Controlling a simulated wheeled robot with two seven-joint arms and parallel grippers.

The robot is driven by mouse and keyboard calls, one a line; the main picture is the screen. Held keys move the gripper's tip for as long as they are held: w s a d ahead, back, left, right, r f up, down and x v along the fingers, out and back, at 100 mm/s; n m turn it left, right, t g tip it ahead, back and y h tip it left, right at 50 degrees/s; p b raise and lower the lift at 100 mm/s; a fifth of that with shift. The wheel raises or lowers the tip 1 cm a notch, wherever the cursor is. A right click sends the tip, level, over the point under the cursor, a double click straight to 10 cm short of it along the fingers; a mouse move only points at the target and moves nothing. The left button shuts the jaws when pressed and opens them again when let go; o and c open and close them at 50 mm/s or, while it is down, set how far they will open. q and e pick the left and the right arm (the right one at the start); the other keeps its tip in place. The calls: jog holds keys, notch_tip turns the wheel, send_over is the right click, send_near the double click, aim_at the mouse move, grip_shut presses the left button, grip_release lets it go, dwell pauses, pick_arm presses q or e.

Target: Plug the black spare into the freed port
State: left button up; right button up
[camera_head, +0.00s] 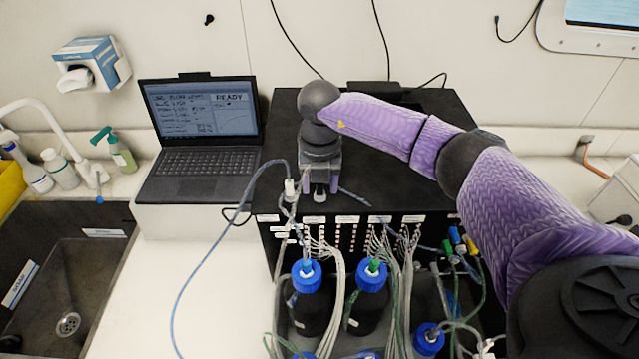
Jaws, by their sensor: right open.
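My right gripper (320,192) points down over the front edge of the black box (385,160), its fingers apart. A small dark and pale piece shows between the fingers; I cannot tell whether it is a plug or part of the gripper. Just left of it a blue-grey cable ends in a pale connector (290,188). The box's front panel (345,235) carries white labels and rows of small ports, many with grey cables. I cannot make out which port is free or which plug is the black spare. My left gripper is not in view.
Dark bottles with blue caps (306,275) stand in a tray before the box, among hanging cables. Yellow, blue and green connectors (458,242) are at the right. A laptop (205,135) reading READY stands left, near a sink (70,290). The white counter (225,310) between is mostly clear.

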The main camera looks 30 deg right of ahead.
grip_shut()
jog(key=shift+r, duration=0.15)
dwell(1.4)
jog(key=shift+r+p, duration=2.6)
jog(key=shift+r, duration=0.25)
